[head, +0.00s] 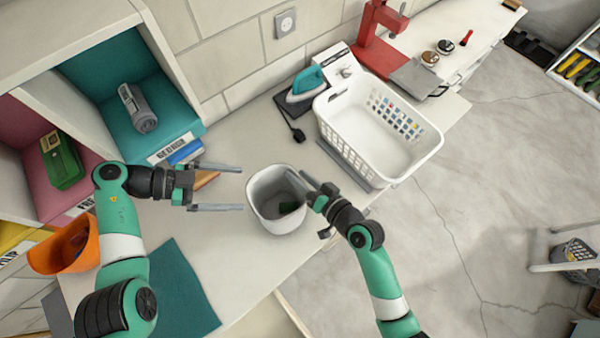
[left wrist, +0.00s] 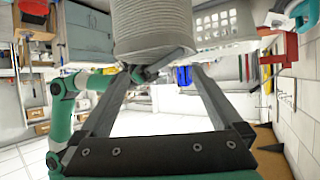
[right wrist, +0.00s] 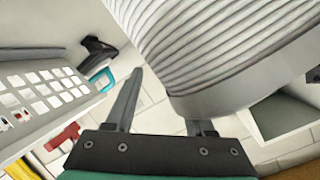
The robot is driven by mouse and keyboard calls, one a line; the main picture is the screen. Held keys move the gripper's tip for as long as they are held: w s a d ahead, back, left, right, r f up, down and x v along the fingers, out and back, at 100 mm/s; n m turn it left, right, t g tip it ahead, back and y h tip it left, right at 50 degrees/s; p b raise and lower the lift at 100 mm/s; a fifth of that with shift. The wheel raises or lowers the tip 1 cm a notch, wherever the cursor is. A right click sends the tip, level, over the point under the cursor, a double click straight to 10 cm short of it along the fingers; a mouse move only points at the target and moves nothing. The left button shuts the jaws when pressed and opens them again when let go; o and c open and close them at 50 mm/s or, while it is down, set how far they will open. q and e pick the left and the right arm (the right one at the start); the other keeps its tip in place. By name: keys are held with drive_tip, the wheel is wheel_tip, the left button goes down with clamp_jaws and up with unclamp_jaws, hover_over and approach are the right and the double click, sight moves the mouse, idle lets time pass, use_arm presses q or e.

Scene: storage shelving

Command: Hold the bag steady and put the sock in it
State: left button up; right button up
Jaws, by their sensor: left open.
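No plain bag shows; a light grey, open-topped, ribbed container (head: 252,212) stands upright on the counter. Its ribbed side also shows in the left wrist view (left wrist: 152,25) and right wrist view (right wrist: 215,45). A dark green item (head: 288,208) lies inside; I cannot tell if it is the sock. My left gripper (head: 242,188) is open and empty, left of the container. My right gripper (head: 308,182) is at the container's right rim. In the right wrist view one finger is outside the wall and the other is partly hidden behind the rim; I cannot tell whether they pinch it.
A white laundry basket (head: 432,150) and a teal iron (head: 305,84) stand behind and right. A grey cylindrical item (head: 138,108) lies in the teal shelf bay. An orange bin (head: 70,250) is at left.

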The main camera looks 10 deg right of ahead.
drive_tip(key=shift+r, duration=0.2)
drive_tip(key=v, duration=1.1)
drive_tip(key=w+r+n+t, duration=0.2)
drive_tip(key=w+r+t, duration=0.1)
drive_tip(key=r, duration=1.2)
drive_tip(key=w+r+n+t+y, duration=0.1)
drive_tip(key=w+r, duration=0.4)
drive_tip(key=r, duration=1.1)
drive_tip(key=shift+n+t+y, duration=0.3)
drive_tip(key=shift+n+t, duration=0.5)
drive_tip(key=shift+t, duration=0.4)
drive_tip(key=shift+r, duration=0.1)
